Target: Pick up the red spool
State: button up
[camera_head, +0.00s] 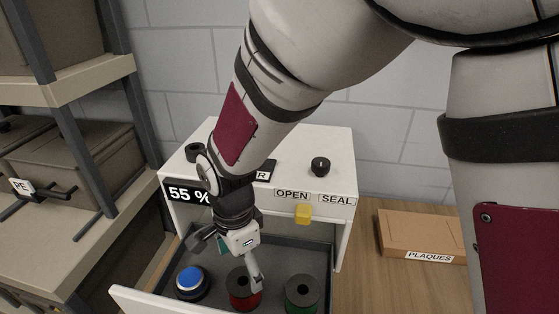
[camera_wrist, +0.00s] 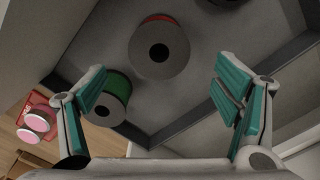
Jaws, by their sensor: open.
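The red spool (camera_head: 245,300) stands in the open grey drawer, between a blue-topped round item (camera_head: 191,280) and a green spool (camera_head: 302,304). My gripper (camera_head: 240,268) is over the drawer and partly covers the red spool in the head view. In the wrist view the red spool (camera_wrist: 158,50) shows its dark round flange and centre hole, with a red edge at the top. It lies ahead of my open, teal-padded fingers (camera_wrist: 160,82), with nothing between them. The green spool (camera_wrist: 110,97) is beside the left finger.
The drawer's white front (camera_head: 150,303) and grey walls surround the spools. The white cabinet (camera_head: 343,180) behind carries OPEN and SEAL labels, a yellow tab (camera_head: 303,213) and a black knob (camera_head: 320,166). A cardboard PLAQUES box (camera_head: 425,235) is at right; a shelf (camera_head: 70,80) stands at left.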

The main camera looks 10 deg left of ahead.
aim_at(247, 288)
notch_tip(247, 288, down, 10)
jog(key=shift+d+r+p, duration=0.1)
jog(key=shift+p, duration=0.3)
jog(key=c, duration=1.4)
